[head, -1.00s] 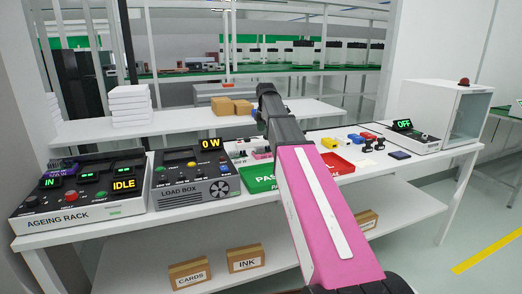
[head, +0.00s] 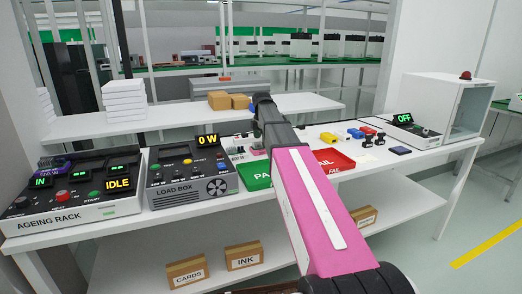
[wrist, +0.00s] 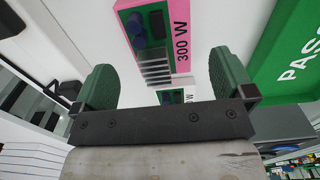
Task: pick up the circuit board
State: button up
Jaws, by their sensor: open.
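In the wrist view, a pink-edged unit marked 300 W (wrist: 158,45) shows a green circuit board with a blue round part and silver fins. A second, smaller white unit with a green board (wrist: 175,97) lies below it in the picture, partly hidden by my gripper. I cannot tell which of the two is meant. My gripper (wrist: 163,62) is open, with green pads on either side of the units and nothing held.
A green PASS tray (head: 257,176) and a red FAIL tray (head: 337,160) lie close to the units. The load box (head: 192,180) and ageing rack (head: 80,195) stand to the left. The OFF chamber (head: 450,110) stands at the right end.

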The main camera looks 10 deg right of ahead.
aim_at(261, 148)
notch_tip(261, 148, down, 4)
jog(key=shift+a+r, duration=0.1)
jog(key=shift+r, duration=0.05)
jog(key=c, duration=1.1)
jog(key=shift+o, duration=0.2)
jog(key=shift+r, duration=0.2)
